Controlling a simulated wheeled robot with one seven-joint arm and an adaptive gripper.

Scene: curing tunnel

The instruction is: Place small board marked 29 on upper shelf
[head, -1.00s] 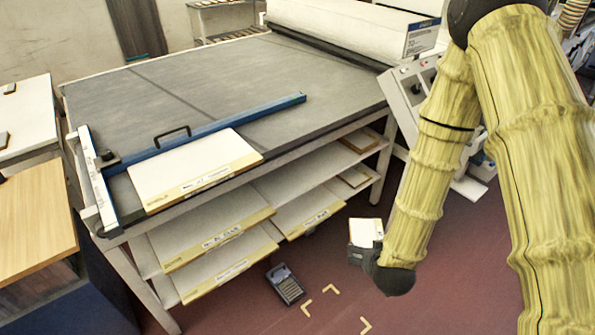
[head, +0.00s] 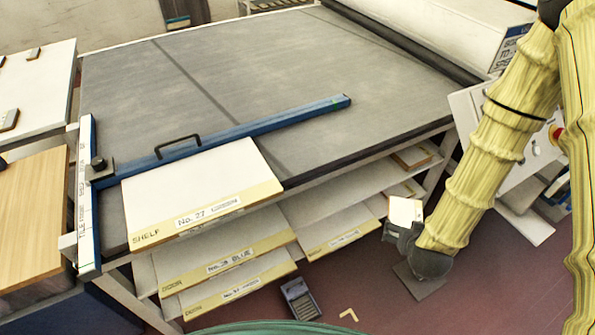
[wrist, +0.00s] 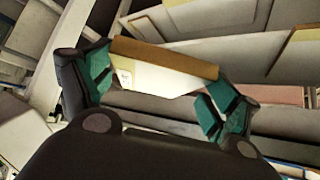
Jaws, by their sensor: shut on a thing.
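My gripper (wrist: 160,82) is shut on a small pale board (wrist: 150,76) with a brown edge; a small mark on its face is too small to read. In the head view, the board (head: 405,211) is held low, in front of the right end of the grey table's under-shelves. The upper shelf (head: 370,172) under the tabletop carries larger boards at left and a small board (head: 412,157) at its right end. Another small board (head: 402,189) lies lower there. The fingertips are mostly hidden in the head view by my wrist.
A large board marked No. 27 (head: 195,185) lies on the table (head: 230,80) by a blue straightedge (head: 240,125). Boards (head: 240,255) stick out from the shelves below. A dark device (head: 299,300) lies on the floor. A white control panel (head: 490,130) stands at right.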

